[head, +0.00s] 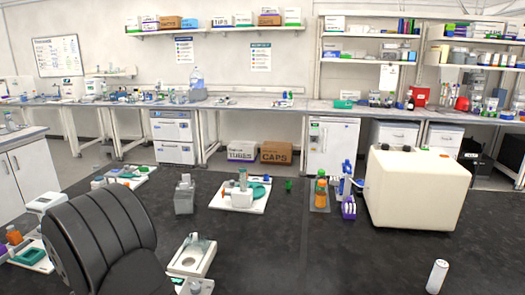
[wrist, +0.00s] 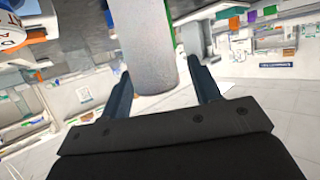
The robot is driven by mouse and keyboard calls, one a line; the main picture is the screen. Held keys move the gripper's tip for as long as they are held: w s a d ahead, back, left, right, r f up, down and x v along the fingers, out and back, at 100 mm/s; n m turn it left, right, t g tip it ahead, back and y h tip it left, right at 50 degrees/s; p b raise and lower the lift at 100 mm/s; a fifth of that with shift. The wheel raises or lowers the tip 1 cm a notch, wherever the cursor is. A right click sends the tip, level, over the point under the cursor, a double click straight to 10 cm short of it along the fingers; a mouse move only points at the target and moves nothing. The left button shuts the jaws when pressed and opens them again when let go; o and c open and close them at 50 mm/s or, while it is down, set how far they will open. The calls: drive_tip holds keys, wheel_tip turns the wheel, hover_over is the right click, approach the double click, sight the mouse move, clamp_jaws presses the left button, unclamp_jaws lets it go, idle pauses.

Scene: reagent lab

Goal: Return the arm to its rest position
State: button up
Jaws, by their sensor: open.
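My gripper (wrist: 159,70) shows in the wrist view, with its dark palm along the bottom and its two dark fingers spread apart. It is open. A plain grey cylinder (wrist: 147,45) shows behind and between the fingers. I cannot tell how far away it is, and no contact with it is visible. The wrist view is strongly tilted, with the room seen at an angle. My gripper cannot be made out in the head view.
Bare bench lies front centre.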

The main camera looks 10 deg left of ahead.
drive_tip(key=shift+f, duration=0.1)
drive_tip(key=f+v, duration=0.1)
drive_tip(key=v, duration=1)
drive_tip(key=x, duration=0.7)
drive_tip(key=f+x, duration=0.1)
drive_tip(key=x, duration=0.3)
drive_tip(key=shift+w+f, duration=0.1)
wheel_tip(320, 180, up, 5)
drive_tip(key=shift+f, duration=0.1)
drive_tip(key=w+d+r, duration=0.5)
drive_tip(key=d+r, duration=0.2)
drive_tip(key=d, duration=0.3)
drive_tip(key=w+d+m+t+h, duration=0.2)
drive_tip(key=w+d+m+h, duration=0.1)
drive_tip(key=w+d, duration=0.55)
drive_tip(key=w+d+m+t+h, duration=0.15)
drive_tip(key=w+d, duration=0.45)
drive_tip(key=d, duration=0.6)
drive_tip(key=w+d+m+h, duration=0.2)
drive_tip(key=d+m+h, duration=0.1)
drive_tip(key=d, duration=0.9)
drive_tip(key=w+d+m+h, duration=0.3)
drive_tip(key=d+h, duration=0.1)
drive_tip(key=d, duration=0.9)
drive_tip(key=shift+d+f, duration=0.15)
drive_tip(key=shift+d, duration=0.1)
